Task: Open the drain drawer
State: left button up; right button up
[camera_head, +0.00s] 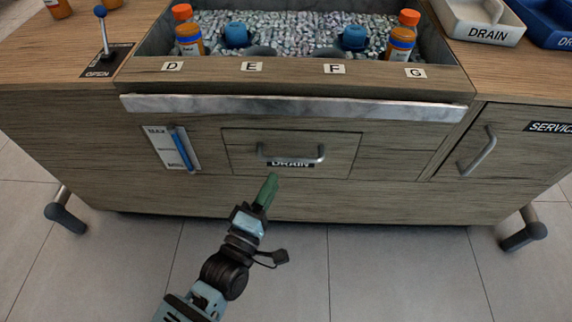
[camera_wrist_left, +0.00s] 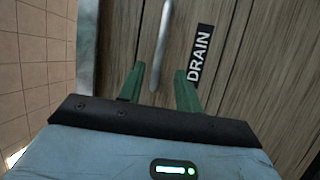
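The drain drawer (camera_head: 235,158) is a wooden panel in the front of the counter and sits flush with it. It carries a grey bar handle (camera_head: 291,158) and a black DRAIN label (camera_head: 290,164). My left gripper (camera_head: 272,180) is just below and in front of the handle in the head view. In the left wrist view its two green fingers (camera_wrist_left: 158,85) are apart, with the lower end of the handle (camera_wrist_left: 161,45) between or just beyond their tips. The DRAIN label (camera_wrist_left: 199,57) is beside the right finger. Contact with the handle cannot be told. My right gripper is not in view.
A service door (camera_head: 500,150) with its own handle is at the right. A gauge (camera_head: 172,148) with a blue bar is left of the drawer. An ice bin (camera_head: 290,30) with bottles is above. Tiled floor in front is clear.

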aim_at(286, 157)
pick_arm(q)
jog(key=shift+w+d+r, duration=0.1)
jog(key=shift+w, duration=0.15)
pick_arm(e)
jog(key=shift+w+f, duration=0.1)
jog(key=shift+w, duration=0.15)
